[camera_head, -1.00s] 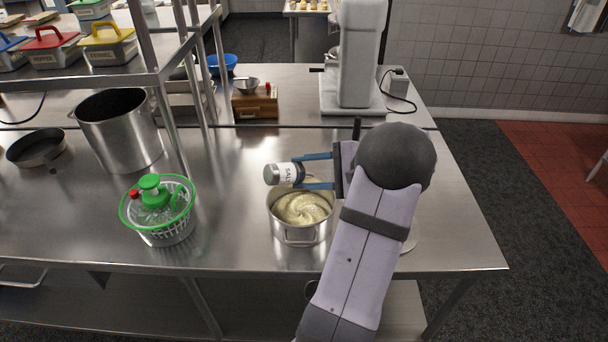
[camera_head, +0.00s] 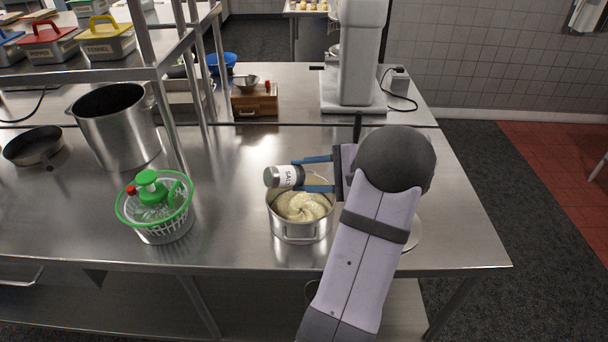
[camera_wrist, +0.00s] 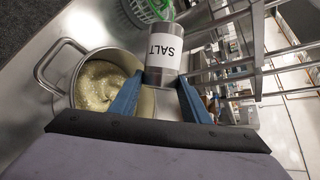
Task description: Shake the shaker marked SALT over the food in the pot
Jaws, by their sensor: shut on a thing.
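The shaker marked SALT (camera_head: 286,176) has a white label and a metal cap. My gripper (camera_head: 315,174) is shut on it and holds it above the pot. The shaker lies tilted on its side, with its metal end toward the left. In the wrist view the SALT shaker (camera_wrist: 165,50) sits between the blue fingers (camera_wrist: 158,92), its label upside down. The steel pot (camera_head: 300,231) stands on the counter below, with pale creamy food (camera_head: 303,206) inside. In the wrist view the pot (camera_wrist: 66,72) and the food (camera_wrist: 98,85) show to the left of the shaker.
A green salad spinner (camera_head: 155,208) stands left of the pot. A large steel pot (camera_head: 118,130) and a black pan (camera_head: 34,146) are further left. A white mixer (camera_head: 355,60) and a wooden box (camera_head: 255,104) stand behind. Shelf posts (camera_head: 166,125) rise at left. Counter between spinner and pot is clear.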

